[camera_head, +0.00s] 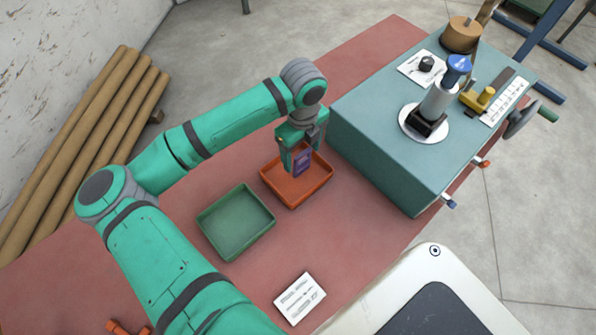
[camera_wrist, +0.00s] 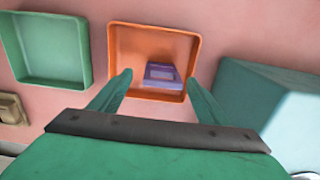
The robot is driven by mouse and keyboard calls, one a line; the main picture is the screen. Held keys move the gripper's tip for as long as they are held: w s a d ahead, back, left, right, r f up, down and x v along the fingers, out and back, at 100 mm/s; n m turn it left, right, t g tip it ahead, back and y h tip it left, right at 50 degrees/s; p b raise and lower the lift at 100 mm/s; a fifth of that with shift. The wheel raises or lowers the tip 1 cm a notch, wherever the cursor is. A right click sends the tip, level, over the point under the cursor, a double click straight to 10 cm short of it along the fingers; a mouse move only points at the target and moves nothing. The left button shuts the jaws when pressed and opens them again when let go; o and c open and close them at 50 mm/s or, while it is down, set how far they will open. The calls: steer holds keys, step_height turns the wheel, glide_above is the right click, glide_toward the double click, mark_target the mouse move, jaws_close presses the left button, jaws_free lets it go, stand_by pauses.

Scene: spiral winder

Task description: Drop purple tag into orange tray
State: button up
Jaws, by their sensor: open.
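The purple tag (camera_head: 303,162) shows between and just below my fingers in the head view, over the orange tray (camera_head: 288,200). In the wrist view the tag (camera_wrist: 162,77) lies within the outline of the orange tray (camera_wrist: 125,40), toward its right near corner. I cannot tell whether it rests on the tray floor or is still above it. My gripper (camera_head: 301,150) is above the tray, pointing down. In the wrist view my gripper (camera_wrist: 159,82) is open, with its fingers apart and clear space on both sides of the tag.
A green tray (camera_head: 236,222) sits left of the orange tray on the red mat. The teal winder box (camera_head: 390,140) stands close on the right, with a spindle, knob and handles. A white label card (camera_head: 300,298) lies nearer. Brown tubes (camera_head: 90,140) lie at left.

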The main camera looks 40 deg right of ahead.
step_height(320, 180, up, 11)
stand_by(0.5)
steer(key=shift+s+f, duration=0.1)
stand_by(0.4)
